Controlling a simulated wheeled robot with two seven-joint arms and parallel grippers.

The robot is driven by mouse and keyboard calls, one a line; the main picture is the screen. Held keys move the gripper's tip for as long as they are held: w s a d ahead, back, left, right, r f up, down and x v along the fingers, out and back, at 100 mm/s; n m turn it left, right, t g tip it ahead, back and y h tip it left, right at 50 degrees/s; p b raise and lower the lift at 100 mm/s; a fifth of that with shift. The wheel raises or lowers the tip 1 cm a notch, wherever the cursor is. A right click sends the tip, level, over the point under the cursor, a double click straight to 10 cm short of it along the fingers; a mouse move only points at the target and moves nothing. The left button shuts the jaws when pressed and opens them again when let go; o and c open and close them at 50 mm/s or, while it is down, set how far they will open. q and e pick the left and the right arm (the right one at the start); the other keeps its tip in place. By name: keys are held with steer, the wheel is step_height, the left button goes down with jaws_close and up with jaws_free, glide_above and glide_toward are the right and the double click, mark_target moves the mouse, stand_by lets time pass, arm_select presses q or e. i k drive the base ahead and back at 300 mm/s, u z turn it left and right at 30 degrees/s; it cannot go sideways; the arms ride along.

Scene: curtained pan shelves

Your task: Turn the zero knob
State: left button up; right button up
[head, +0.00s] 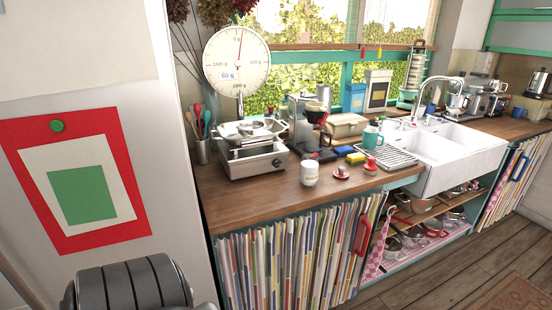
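A round white dial (237,62) reading "60 g" stands on a thin post at the back left of the wooden counter. Its needle points nearly straight up. Below it is a grey metal box (252,161) with a shallow pan and small items on top. A small dark round spot (277,163) shows on the box's front face; it is too small to tell whether this is the zero knob. No other knob can be made out on the dial. Neither of my grippers is in view.
A utensil pot (203,151) stands left of the box. A white mug (309,173), a coffee dripper stand (316,118) and a small red-based item (341,173) are to its right. The counter's front left (240,208) is clear. A striped curtain (290,262) hangs below.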

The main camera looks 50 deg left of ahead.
mark_target(277, 163)
steer(key=u, duration=0.6)
steer(key=i, duration=0.65)
steer(key=u, duration=0.7)
